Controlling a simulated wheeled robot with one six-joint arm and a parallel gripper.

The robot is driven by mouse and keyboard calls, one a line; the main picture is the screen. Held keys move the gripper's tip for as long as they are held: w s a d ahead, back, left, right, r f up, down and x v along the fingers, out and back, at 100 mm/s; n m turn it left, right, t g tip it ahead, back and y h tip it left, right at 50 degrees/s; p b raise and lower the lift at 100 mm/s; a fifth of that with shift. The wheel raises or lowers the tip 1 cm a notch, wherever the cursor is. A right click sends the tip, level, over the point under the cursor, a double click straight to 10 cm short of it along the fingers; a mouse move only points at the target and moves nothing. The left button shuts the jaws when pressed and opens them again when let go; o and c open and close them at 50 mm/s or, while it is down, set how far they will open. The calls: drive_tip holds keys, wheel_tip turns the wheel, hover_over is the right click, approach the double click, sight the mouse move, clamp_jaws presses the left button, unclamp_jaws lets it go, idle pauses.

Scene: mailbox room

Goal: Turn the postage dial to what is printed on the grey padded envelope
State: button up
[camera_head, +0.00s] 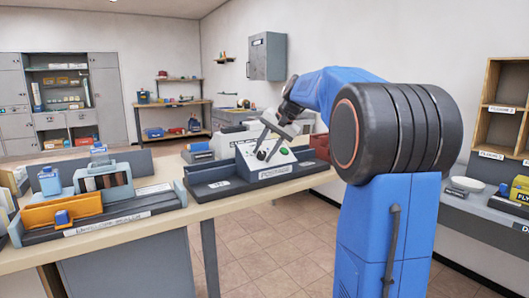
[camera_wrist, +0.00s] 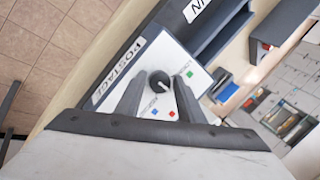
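The white postage box (camera_head: 283,158), labelled POSTAGE, stands at the right end of the long table. In the wrist view its sloped face carries a dark round dial (camera_wrist: 158,80) with green, red and blue marks around it; the dial's exact setting is too small to read. My gripper (camera_wrist: 159,84) is open, with one finger on each side of the dial. I cannot tell whether the fingers touch it. In the head view my gripper (camera_head: 267,143) is above the box's face. I cannot make out a grey padded envelope in either view.
A dark tray (camera_head: 205,190) is beside the postage box. An orange bin (camera_head: 62,210) and other desk items stand on the table's left part. A shelf unit (camera_head: 505,90) and counter are at the right. Open tiled floor (camera_head: 240,240) lies in front.

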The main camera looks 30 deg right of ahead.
drive_tip(key=v, duration=1.7)
drive_tip(key=shift+s+r, duration=0.1)
drive_tip(key=s+a+f+n+g+h, duration=0.1)
drive_tip(key=s+a+f+n, duration=0.3)
drive_tip(key=s+a+f, duration=1.1)
drive_tip(key=s+a+f+n, duration=0.3)
drive_tip(key=s+f, duration=0.5)
drive_tip(key=f, duration=0.3)
drive_tip(key=s+a+f+n+h, duration=0.1)
drive_tip(key=s+a+f+n, duration=0.2)
drive_tip(key=s+f, duration=0.5)
wheel_tip(320, 180, down, 3)
drive_tip(key=shift+a+f+h, duration=0.1)
drive_tip(key=shift+a+h, duration=0.2)
drive_tip(key=shift+a, duration=0.45)
